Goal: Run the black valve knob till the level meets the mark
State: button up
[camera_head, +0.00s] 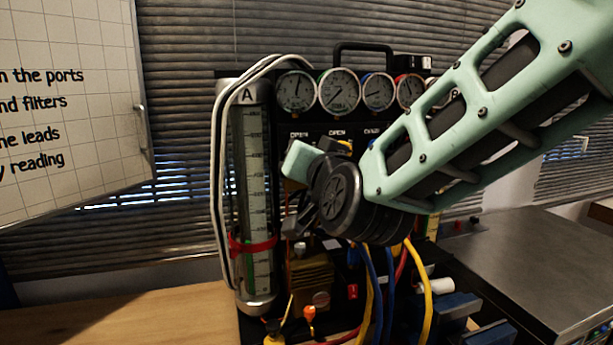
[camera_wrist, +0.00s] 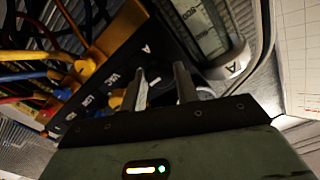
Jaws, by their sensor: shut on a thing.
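A tall sight tube (camera_head: 254,170) marked A stands at the left of the gauge rig, with a printed scale. A red band (camera_head: 252,245) rings it near the bottom. Green shows low in the tube around the band; I cannot tell exactly where the level lies against it. My gripper (camera_wrist: 162,84) is shut on the black valve knob (camera_wrist: 163,92) at the panel, one finger on each side. The fingers and my wrist cover most of the knob. In the head view my wrist hides it.
Several round dials (camera_head: 338,91) line the rig's top. White hoses (camera_head: 219,170) loop beside the tube. Blue and yellow leads (camera_head: 424,290) hang below my wrist. A whiteboard (camera_head: 70,110) stands at left. The wooden bench (camera_head: 120,318) is clear at front left.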

dwell(0.4)
jog(key=o, duration=1)
jog(key=shift+c, duration=0.2)
jog(key=shift+s, duration=0.1)
jog(key=b+v, duration=0.2)
jog(key=v, duration=1.5)
jog(key=shift+s+d+r, duration=0.1)
